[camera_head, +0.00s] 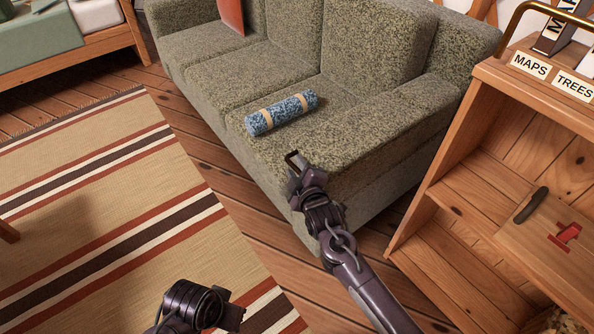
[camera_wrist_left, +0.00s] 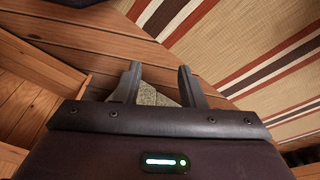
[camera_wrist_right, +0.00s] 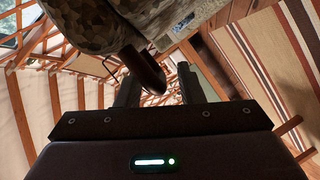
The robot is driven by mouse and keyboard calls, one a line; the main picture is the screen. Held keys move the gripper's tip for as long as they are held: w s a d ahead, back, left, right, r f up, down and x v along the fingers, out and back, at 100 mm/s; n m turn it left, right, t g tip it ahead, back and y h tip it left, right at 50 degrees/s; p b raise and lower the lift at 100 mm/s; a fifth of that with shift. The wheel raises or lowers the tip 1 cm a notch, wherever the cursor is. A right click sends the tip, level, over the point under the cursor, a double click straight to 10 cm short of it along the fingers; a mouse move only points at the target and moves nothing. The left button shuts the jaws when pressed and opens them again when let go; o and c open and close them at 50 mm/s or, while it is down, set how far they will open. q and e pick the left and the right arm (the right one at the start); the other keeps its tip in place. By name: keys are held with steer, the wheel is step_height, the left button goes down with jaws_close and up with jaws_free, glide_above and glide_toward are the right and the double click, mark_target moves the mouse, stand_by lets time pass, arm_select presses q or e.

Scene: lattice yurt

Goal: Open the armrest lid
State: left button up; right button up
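The green-grey speckled sofa (camera_head: 270,80) has a padded armrest (camera_head: 385,125) at its right end. Its top lies flat with no open gap that I can see. My right gripper (camera_head: 293,160) is at the armrest's front end. In the right wrist view its fingers (camera_wrist_right: 160,88) are apart, and a dark brown strap-like piece (camera_wrist_right: 146,68) hangs from the sofa in front of and partly between them. I cannot tell whether they touch it. My left gripper (camera_head: 235,318) is low at the bottom edge; in the left wrist view its fingers (camera_wrist_left: 158,85) are apart and empty.
A blue patterned roll (camera_head: 282,113) lies on the seat, with a rust cushion (camera_head: 231,15) behind. A striped rug (camera_head: 110,200) covers open floor on the left.

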jaws_close()
steer(key=shift+r, duration=0.1)
stand_by(0.3)
